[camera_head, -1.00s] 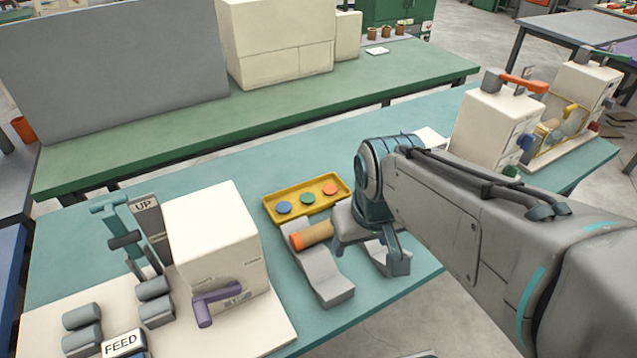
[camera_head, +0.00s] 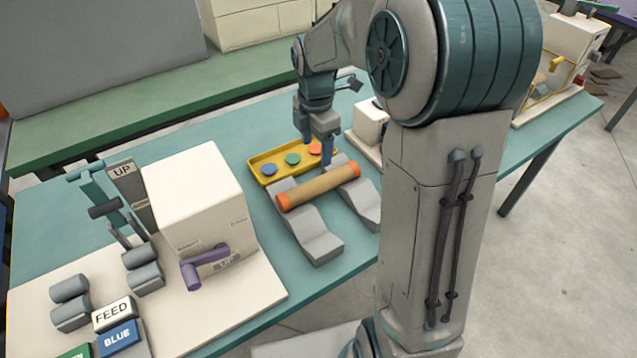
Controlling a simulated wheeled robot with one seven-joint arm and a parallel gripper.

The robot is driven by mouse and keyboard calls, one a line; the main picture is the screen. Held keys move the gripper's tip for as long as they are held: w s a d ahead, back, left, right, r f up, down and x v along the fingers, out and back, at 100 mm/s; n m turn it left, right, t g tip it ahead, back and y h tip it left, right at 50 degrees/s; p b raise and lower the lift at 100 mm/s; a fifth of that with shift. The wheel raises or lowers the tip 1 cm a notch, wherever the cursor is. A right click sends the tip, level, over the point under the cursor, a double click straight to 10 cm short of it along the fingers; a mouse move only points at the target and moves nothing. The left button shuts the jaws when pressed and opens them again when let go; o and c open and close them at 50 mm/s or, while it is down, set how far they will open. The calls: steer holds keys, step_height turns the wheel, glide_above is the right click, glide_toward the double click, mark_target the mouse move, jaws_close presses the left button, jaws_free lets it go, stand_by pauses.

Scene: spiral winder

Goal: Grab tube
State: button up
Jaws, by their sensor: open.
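The tube (camera_head: 318,187) is tan with orange ends. It lies across two grey curved cradles, the left one (camera_head: 312,238) and the right one (camera_head: 362,203). My gripper (camera_head: 318,158) points down just behind the tube, near its right half and above the front right part of the yellow tray. The jaws are open, and one blue-tipped finger shows close to the tube's far side. I cannot tell whether it touches the tube. The other finger is partly hidden.
The yellow tray (camera_head: 262,178) holds blue, green and orange discs. A cream winder box (camera_head: 195,200) with a purple crank (camera_head: 205,266) stands left, with FEED (camera_head: 114,313) and BLUE buttons in front. Another cream machine (camera_head: 368,122) is behind right. My arm hides much of the right.

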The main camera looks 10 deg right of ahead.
mark_target(316, 181)
steer(key=f, duration=1.3)
steer(key=shift+w+f, duration=0.2)
steer(key=shift+f, duration=0.1)
steer(key=shift+c, duration=0.4)
steer(key=c, duration=1)
